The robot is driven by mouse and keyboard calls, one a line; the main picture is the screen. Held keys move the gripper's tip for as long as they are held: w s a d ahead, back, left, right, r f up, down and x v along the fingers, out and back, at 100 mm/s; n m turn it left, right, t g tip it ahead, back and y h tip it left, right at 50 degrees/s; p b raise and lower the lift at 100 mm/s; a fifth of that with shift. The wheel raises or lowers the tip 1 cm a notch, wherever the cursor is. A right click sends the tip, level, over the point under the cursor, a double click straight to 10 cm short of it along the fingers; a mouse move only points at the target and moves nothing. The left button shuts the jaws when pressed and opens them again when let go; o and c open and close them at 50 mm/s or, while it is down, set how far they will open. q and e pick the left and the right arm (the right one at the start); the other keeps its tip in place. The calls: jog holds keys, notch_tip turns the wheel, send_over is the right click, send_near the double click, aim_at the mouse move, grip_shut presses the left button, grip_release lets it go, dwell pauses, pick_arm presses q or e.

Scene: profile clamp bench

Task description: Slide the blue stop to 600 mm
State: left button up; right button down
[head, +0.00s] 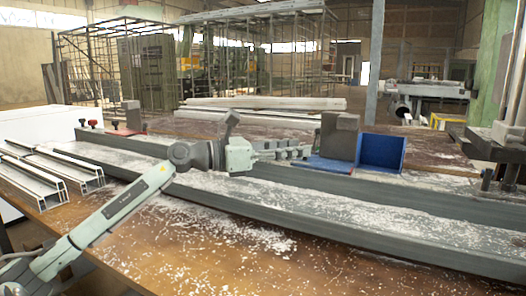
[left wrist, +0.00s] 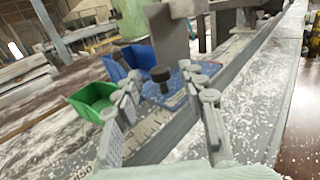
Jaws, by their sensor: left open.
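The blue stop has a flat blue base (head: 325,164) and an upright grey block (head: 340,136). It sits on the long grey rail right of centre in the head view. The left wrist view shows its blue base (left wrist: 178,98), a dark knob (left wrist: 160,76) and the grey upright (left wrist: 168,36). My left gripper (head: 300,150) is open just left of the stop. In the left wrist view my left gripper (left wrist: 168,92) has its fingers spread, with the knob ahead between them; contact cannot be told. A scale strip (left wrist: 152,128) shows partly, its reading unclear. My right gripper is not in view.
A blue bin (head: 382,153) stands behind the stop; a green bin (left wrist: 92,101) is beside it. A red stop (head: 124,131) is farther left. White profiles (head: 50,178) lie at left. Shavings cover the grey rail (head: 330,215). A machine column (head: 512,110) stands at right.

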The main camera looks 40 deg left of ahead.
pick_arm(q)
jog(key=v, duration=0.8)
jog(key=shift+s+a, duration=0.2)
jog(key=shift+s, duration=0.1)
